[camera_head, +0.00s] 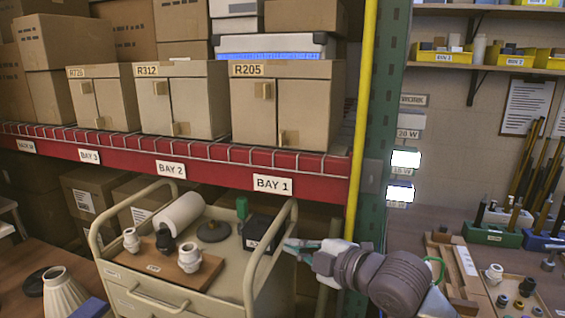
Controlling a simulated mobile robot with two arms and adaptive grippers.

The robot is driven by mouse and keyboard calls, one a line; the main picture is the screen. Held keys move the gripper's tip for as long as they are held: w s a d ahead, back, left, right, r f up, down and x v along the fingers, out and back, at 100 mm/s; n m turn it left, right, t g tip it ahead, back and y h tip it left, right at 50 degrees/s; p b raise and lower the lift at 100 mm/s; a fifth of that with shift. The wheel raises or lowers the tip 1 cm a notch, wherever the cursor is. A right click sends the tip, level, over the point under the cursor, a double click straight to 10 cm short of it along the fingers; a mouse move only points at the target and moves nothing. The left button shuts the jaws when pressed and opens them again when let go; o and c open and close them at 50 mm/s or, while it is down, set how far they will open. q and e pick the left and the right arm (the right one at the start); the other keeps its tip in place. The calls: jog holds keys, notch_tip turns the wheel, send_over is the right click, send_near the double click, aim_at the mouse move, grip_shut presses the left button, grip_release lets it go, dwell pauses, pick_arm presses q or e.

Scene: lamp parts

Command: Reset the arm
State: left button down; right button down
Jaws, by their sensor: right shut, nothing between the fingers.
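My right gripper (290,245) is shut and empty, held at the right handle of the beige cart (165,300). I cannot tell whether it touches the handle. Its grey arm comes in from the lower right. My left gripper is not in view. On the cart, a wooden board (150,264) carries white lamp sockets, one at the left (131,241) and one at the right (189,258), with a dark one (165,241) behind. A dark round disc (213,231), a white cylinder (179,214), a green item (242,208) and a black box (258,233) are behind the board.
Cardboard boxes (285,106) stand on the red shelf beam (215,172) above the cart. A yellow pole (361,120) and green upright (388,110) rise behind my right arm. A bench with small parts (494,273) is at right. A ribbed pale shade (62,294) stands lower left.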

jog(key=s+d+f+m+g+h, duration=0.1)
jog(key=s+d+f+m+h, duration=0.2)
jog(key=f, duration=0.4)
jog(key=s+f+m, duration=0.4)
jog(key=f, duration=0.3)
jog(key=s+d+f+m+g+h, duration=0.2)
jog(key=s+d+f+m, duration=0.3)
jog(key=s, duration=0.3)
jog(key=s+d+f+m+g+h, duration=0.3)
jog(key=s+d+f+m, duration=0.15)
jog(key=s+f, duration=0.35)
jog(key=s+d+f+m+g+h, duration=0.25)
jog(key=s+d+f, duration=0.25)
jog(key=s, duration=0.4)
jog(key=s+f+x, duration=0.1)
jog(key=s+x, duration=0.2)
jog(key=x, duration=0.9)
jog(key=s+x, duration=0.2)
jog(key=x, duration=0.9)
jog(key=s+d+f+g, duration=0.1)
jog(key=s+d+f, duration=0.2)
jog(key=s+f, duration=1.5)
jog(key=shift+f+g, duration=0.15)
jog(key=shift+g, duration=0.2)
